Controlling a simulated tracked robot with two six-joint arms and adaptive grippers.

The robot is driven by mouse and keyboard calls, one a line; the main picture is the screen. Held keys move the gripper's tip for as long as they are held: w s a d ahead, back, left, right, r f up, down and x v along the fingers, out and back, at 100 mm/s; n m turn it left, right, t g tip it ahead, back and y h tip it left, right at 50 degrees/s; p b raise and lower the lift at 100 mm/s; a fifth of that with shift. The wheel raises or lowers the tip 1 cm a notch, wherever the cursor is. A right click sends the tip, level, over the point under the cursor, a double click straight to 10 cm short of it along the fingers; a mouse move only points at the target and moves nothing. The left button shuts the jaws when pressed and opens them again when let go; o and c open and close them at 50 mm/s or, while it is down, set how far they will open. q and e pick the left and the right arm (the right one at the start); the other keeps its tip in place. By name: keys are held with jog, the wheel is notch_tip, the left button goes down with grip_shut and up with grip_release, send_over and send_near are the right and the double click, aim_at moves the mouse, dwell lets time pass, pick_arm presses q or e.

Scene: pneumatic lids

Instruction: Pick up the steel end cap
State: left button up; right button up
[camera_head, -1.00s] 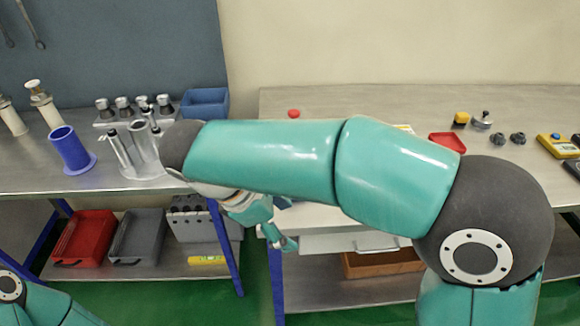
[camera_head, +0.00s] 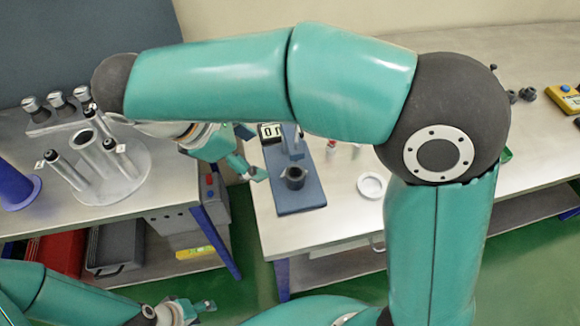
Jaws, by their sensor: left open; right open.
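Several silver-topped dark pieces (camera_head: 56,104) stand in a rack on the left bench. I cannot tell whether one of them is the steel end cap. A steel tube (camera_head: 99,156) stands in a round fixture with thin rods beside it. My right gripper (camera_head: 254,170) is open and empty, apart from these pieces, over the gap between the benches and left of the blue press. My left gripper (camera_head: 207,306) is open and empty, low at the bottom of the view, in front of the left bench. My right arm hides part of both benches.
A blue press (camera_head: 303,195) with a dark round part (camera_head: 294,178) stands on the right bench, beside a white round dish (camera_head: 371,185). A blue tube (camera_head: 15,188) stands at far left. A red bin (camera_head: 66,255) and a grey bin (camera_head: 115,247) sit on the lower shelf.

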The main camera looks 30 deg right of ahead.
send_near(295, 174)
jog(key=shift+s+d+f, duration=0.65)
jog(key=shift+d+f, duration=0.1)
jog(key=shift+f, duration=0.15)
jog(key=shift+x, duration=2.7)
grip_shut()
